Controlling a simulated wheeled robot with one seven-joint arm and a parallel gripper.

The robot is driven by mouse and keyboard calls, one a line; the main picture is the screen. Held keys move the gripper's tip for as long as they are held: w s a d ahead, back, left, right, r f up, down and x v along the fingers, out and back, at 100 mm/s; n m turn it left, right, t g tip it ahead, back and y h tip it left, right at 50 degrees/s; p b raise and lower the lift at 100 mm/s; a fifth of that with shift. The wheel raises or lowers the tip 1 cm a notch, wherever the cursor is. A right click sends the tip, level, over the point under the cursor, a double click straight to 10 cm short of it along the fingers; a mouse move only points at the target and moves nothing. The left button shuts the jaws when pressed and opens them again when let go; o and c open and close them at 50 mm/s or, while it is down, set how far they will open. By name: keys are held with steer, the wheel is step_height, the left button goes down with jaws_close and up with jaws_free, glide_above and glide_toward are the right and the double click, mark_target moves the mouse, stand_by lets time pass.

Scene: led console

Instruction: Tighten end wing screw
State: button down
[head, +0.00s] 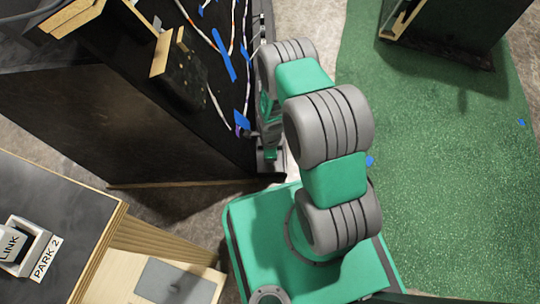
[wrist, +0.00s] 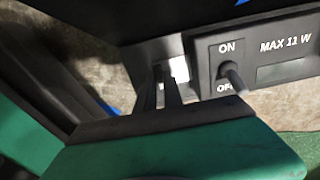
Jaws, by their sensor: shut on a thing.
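My gripper (wrist: 168,88) shows in the wrist view with its two dark fingers close together. They are shut on the end wing screw, at a bright metal spot on the end of the dark module. The screw itself is mostly hidden by the fingers, so its angle cannot be told. In the head view my arm reaches down beside the black console panel (head: 200,100), and the gripper is mostly hidden by the arm near the panel's lower right corner.
Right of the fingers, a toggle switch (wrist: 230,72) sticks out between ON and OFF marks, beside a "MAX 11 W" label (wrist: 285,44). White cables and blue tape (head: 224,56) lie on the panel. A bench with a "PARK 2" holder (head: 45,258) stands lower left. Green floor (head: 430,180) is open at right.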

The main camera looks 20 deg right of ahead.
steer(key=c, duration=1.5)
jaws_free()
steer(key=shift+o, duration=0.2)
steer(key=shift+r, duration=0.1)
step_height(320, 180, up, 8)
steer(key=p, duration=0.3)
steer(key=shift+p, duration=0.3)
steer(key=w+r+n+t+p, duration=0.15)
steer(key=r+n+p, duration=0.55)
steer(key=r, duration=1.4)
steer(key=w+r+n+p, duration=0.3)
steer(key=r+p, duration=0.8)
steer(key=r, duration=1)
steer(key=s+r+n+p, duration=0.3)
steer(key=s+r+p, duration=0.1)
steer(key=r, duration=0.7)
steer(key=s+r+n+t+p, duration=0.1)
steer(key=s+r+n+p, duration=0.3)
steer(key=r, duration=0.7)
steer(key=s+r+n+p, duration=0.4)
steer(key=r+p, duration=0.4)
steer(key=r, duration=0.4)
steer(key=shift+s+t, duration=0.15)
steer(key=shift+t, duration=0.2)
